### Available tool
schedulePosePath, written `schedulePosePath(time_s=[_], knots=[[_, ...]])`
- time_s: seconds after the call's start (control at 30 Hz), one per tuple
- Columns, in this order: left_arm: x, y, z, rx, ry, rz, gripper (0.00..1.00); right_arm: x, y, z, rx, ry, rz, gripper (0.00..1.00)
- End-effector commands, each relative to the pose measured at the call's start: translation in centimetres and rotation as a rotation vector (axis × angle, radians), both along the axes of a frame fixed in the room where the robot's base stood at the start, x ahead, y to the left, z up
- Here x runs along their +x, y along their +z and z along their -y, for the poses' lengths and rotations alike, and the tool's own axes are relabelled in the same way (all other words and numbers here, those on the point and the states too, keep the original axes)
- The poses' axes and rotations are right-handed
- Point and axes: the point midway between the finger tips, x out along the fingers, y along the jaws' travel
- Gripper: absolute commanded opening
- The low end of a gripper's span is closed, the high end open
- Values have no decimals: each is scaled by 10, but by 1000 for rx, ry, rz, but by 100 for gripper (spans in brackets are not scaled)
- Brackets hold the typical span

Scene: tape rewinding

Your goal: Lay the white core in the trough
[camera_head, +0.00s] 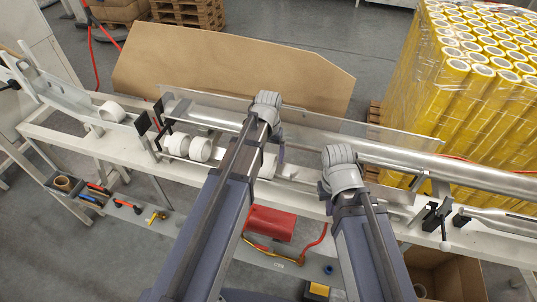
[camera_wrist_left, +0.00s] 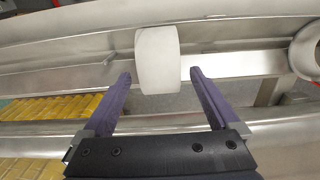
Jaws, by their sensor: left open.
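A white core (camera_head: 268,166) shows beside my left forearm in the head view, partly hidden by it. In the left wrist view the white core (camera_wrist_left: 157,60) lies over a narrow metal strip, ahead of and between my left fingertips. My left gripper (camera_wrist_left: 160,77) is open, with one finger on each side of the core and a gap visible. In the head view it hangs down (camera_head: 280,147) near the core. My right wrist ends farther right along the bench; its fingers are hidden. I cannot tell surely which metal channel is the trough.
White cores (camera_head: 200,148) sit to the left along the bench; another (camera_head: 110,111) lies by the sloped metal guide (camera_head: 70,97). A long metal tube (camera_head: 400,160) runs along the bench. Wrapped yellow rolls (camera_head: 465,90) stand behind at right. A clear panel rises behind the work line.

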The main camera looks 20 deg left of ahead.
Motion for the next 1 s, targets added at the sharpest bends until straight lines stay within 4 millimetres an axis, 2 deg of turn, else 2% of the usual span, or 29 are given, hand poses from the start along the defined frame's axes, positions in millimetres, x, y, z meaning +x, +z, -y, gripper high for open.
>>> schedulePosePath(time_s=[0.27, 0.8, 1.0], knots=[[0, 11, 0, 0, 0, 0, 95, 0, 11, 0, 0, 0, 0, 0], [0, 75, 0, 0, 0, 0, 95, 0, 75, 0, 2, -11, 1, 0], [0, 79, 0, 0, 0, 0, 95, 0, 79, 0, 3, -13, 0, 0]])
